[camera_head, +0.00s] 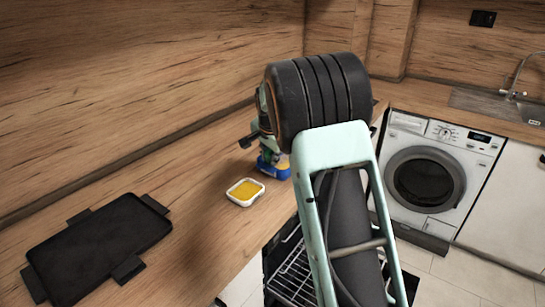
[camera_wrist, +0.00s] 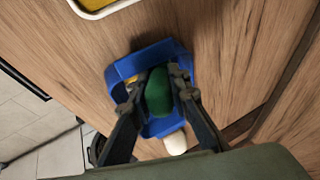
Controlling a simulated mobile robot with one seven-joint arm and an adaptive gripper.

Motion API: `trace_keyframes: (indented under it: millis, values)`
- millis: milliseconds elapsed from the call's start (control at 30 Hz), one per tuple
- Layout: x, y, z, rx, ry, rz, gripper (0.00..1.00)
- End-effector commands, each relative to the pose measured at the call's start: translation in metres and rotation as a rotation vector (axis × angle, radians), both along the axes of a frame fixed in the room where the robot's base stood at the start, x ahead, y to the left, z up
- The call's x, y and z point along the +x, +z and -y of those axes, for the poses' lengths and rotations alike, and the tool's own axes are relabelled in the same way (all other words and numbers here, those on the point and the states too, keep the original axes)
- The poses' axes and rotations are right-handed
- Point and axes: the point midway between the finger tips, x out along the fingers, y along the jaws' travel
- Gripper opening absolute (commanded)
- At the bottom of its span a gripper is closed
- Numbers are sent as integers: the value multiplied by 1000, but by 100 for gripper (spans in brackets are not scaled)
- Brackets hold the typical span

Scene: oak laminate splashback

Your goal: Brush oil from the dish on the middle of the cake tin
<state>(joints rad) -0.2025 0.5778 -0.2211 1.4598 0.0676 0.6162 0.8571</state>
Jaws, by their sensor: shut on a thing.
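The white dish (camera_head: 245,191) holds yellow oil and sits on the wooden counter; its edge also shows at the top of the wrist view (camera_wrist: 98,12). The flat black tin (camera_head: 100,245) with side tabs lies on the counter at the left. My gripper (camera_wrist: 158,88) is shut on the green handle (camera_wrist: 158,95), which I take to be the brush's. The handle stands at a blue holder (camera_wrist: 124,68), also visible in the head view (camera_head: 272,170). A pale rounded end shows below the handle. Bristles are hidden, and whether the handle is clear of the holder cannot be told.
The wooden splashback (camera_head: 120,90) runs behind the counter. The counter between the dish and the tin is clear. An open rack (camera_head: 290,268) lies below the counter's front edge. A washing machine (camera_head: 430,180) and sink (camera_head: 497,103) are at the right.

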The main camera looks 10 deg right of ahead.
Motion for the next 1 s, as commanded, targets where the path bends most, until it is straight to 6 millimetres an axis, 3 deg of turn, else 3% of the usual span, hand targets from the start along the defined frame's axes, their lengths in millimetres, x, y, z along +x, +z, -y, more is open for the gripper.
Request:
trace_keyframes:
  millis: [267, 800, 1000]
  values:
    - [0, 3, 0, 0, 0, -1, 0]
    - [0, 55, 0, -1, 0, 1, 0]
    - [0, 61, 0, -1, 0, -1, 0]
